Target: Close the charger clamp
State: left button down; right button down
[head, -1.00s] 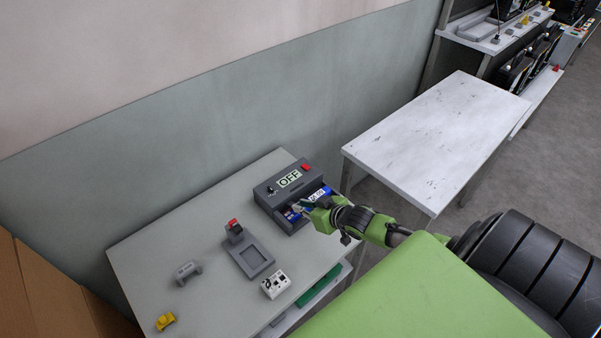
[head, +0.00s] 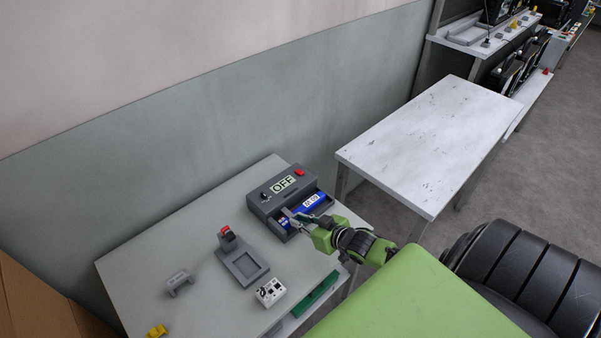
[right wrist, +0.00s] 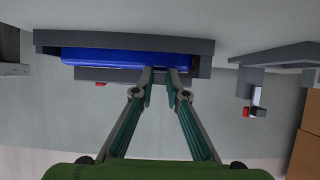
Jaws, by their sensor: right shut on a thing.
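The grey charger (head: 262,203) stands at the back right of the near table, its display reading OFF. A blue battery (head: 318,203) lies in its front tray; it also shows as a blue block in the right wrist view (right wrist: 110,58). My right gripper (head: 293,215) is at the front of the tray. In the right wrist view its fingertips (right wrist: 160,76) are close together in front of the charger. It is shut on a small part there, which I take as the charger clamp; the fingers mostly hide it. My left gripper is not in view.
A grey fixture with a red-topped post (head: 243,262), a white block with black marks (head: 270,292), a small grey bracket (head: 178,281) and a yellow piece (head: 157,331) stand on the near table (head: 140,262). A second white table (head: 430,140) is bare.

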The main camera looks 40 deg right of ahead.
jog(key=shift+s+a+f, duration=0.1)
jog(key=shift+s+f, duration=0.1)
jog(key=shift+f, duration=0.15)
jog(key=c, duration=2.1)
grip_release()
jog(key=shift+o, duration=0.6)
jog(key=shift+w+r, duration=0.15)
jog(key=shift+w, duration=0.05)
jog(key=shift+s+r, duration=0.1)
jog(key=v, duration=1.1)
jog(key=shift+s, duration=0.35)
jog(key=shift+r, duration=0.15)
